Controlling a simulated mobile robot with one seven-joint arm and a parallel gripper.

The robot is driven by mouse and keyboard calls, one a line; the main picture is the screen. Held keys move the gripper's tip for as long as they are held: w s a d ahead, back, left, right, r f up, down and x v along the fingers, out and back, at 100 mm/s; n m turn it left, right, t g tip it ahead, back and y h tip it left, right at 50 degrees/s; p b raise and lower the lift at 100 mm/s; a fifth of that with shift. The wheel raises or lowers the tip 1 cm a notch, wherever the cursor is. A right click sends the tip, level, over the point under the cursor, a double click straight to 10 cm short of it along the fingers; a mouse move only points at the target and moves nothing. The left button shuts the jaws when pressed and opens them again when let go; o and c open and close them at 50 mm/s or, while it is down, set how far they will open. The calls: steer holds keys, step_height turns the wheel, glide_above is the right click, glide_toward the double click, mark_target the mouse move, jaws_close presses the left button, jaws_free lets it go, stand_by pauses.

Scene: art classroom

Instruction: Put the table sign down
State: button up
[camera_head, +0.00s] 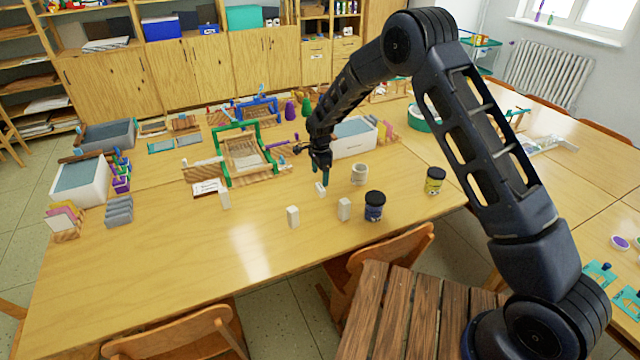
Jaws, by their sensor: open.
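A small white card with dark marks (206,187), which looks like a table sign, stands on the left half of the long wooden table (205,260). It is well to the left of my gripper and apart from it. My gripper (322,178) is open and points down over the middle of the table. A small white piece (321,189) is right below the fingertips and looks slightly tilted. I cannot tell whether the fingers touch it or what it is.
White upright blocks (292,217), (344,209) stand in front of my gripper. Green-framed equipment (226,160) stands behind left. The table's front left is clear.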

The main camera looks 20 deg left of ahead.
mark_target(321, 186)
steer(key=shift+r, duration=2.65)
steer(key=w+d+r+n, duration=0.1)
steer(key=w+d+r, duration=0.1)
steer(key=d+r, duration=0.65)
steer(key=w+d+r+n, duration=0.1)
steer(key=w+d+r, duration=0.2)
steer(key=d+r, duration=0.55)
steer(key=s+d+r+n+t+y, duration=0.1)
steer(key=s+d+r, duration=0.1)
steer(key=d+r, duration=0.6)
steer(key=s+d+r+n+t, duration=0.15)
steer(key=d+r, duration=0.25)
steer(key=d, duration=0.7)
steer(key=s+d+r+n, duration=0.1)
steer(key=s+d+r, duration=0.2)
steer(key=s+d, duration=0.4)
steer(key=s+d+r+n, duration=0.1)
steer(key=s+d+r, duration=0.25)
steer(key=d, duration=0.55)
steer(key=s+d+f+n+t, duration=0.1)
steer(key=s+d, duration=0.3)
steer(key=s, duration=0.4)
steer(key=s+d+f+n+t+h, duration=0.1)
steer(key=s+d, duration=0.4)
steer(key=s, duration=0.2)
steer(key=shift+s+d+f, duration=0.3)
steer(key=shift+s+f, duration=0.05)
steer(key=shift+s, duration=0.05)
